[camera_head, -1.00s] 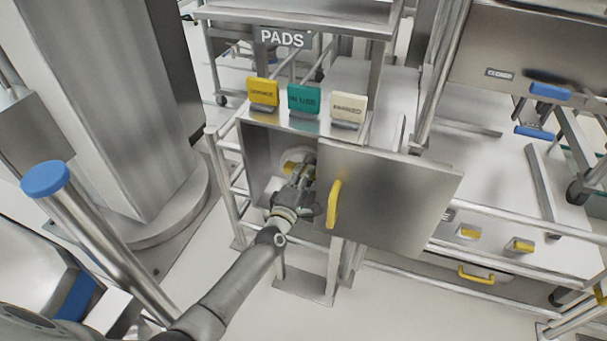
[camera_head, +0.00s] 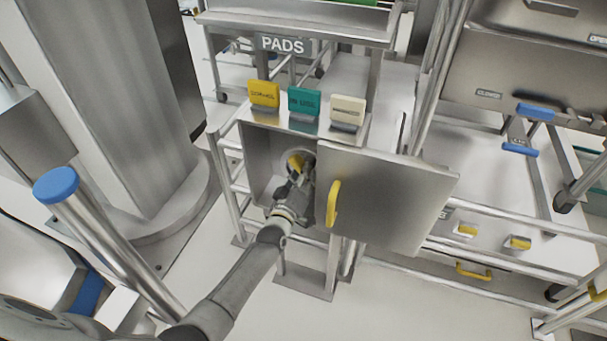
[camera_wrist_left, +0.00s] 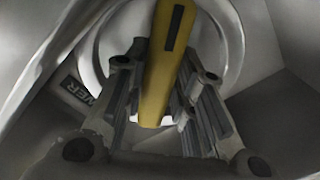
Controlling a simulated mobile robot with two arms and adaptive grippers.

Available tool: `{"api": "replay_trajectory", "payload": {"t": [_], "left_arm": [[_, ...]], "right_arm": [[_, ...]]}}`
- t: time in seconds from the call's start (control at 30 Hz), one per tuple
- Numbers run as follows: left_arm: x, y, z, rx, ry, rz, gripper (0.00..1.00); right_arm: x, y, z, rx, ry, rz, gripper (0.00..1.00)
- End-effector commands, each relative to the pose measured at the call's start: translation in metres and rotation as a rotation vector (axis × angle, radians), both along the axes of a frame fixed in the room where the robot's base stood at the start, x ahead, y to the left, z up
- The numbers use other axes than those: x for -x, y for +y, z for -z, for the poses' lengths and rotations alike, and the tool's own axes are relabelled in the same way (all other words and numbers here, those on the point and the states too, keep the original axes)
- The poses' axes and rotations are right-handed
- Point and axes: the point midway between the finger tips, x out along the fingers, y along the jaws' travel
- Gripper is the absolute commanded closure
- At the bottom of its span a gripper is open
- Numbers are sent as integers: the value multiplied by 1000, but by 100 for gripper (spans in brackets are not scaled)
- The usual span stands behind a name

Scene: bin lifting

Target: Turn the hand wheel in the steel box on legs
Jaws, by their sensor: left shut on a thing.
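The steel box (camera_head: 257,172) on legs stands in the middle of the head view with its door (camera_head: 385,200) swung open to the right. The door has a yellow handle (camera_head: 333,203). My left gripper (camera_head: 297,172) reaches inside the box. In the left wrist view my left gripper (camera_wrist_left: 160,95) is shut on the yellow bar (camera_wrist_left: 160,65) of the hand wheel, with a finger on each side. The wheel's pale round rim (camera_wrist_left: 236,45) shows behind the bar. The bar leans slightly, its top to the right. My right gripper is not in view.
Yellow, teal and cream tags (camera_head: 304,102) stand on top of the box. A thick steel column (camera_head: 120,110) is at the left, near a blue-capped post (camera_head: 56,184). A steel bench (camera_head: 500,195) with rails is at the right. Bare floor lies in front.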

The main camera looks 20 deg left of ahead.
Motion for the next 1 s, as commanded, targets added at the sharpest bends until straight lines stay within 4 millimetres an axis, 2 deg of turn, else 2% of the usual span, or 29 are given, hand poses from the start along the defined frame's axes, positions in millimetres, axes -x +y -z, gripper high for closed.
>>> {"api": "replay_trajectory", "payload": {"t": [0.3,0.87,0.9,1.0], "left_arm": [[1,-1,3,-131,1,2,100],[1,-1,3,-160,0,2,100],[1,-1,3,-160,0,2,73],[1,-1,3,-159,-1,1,60]], "right_arm": [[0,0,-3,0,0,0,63],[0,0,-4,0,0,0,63],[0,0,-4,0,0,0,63],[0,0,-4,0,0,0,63]]}}
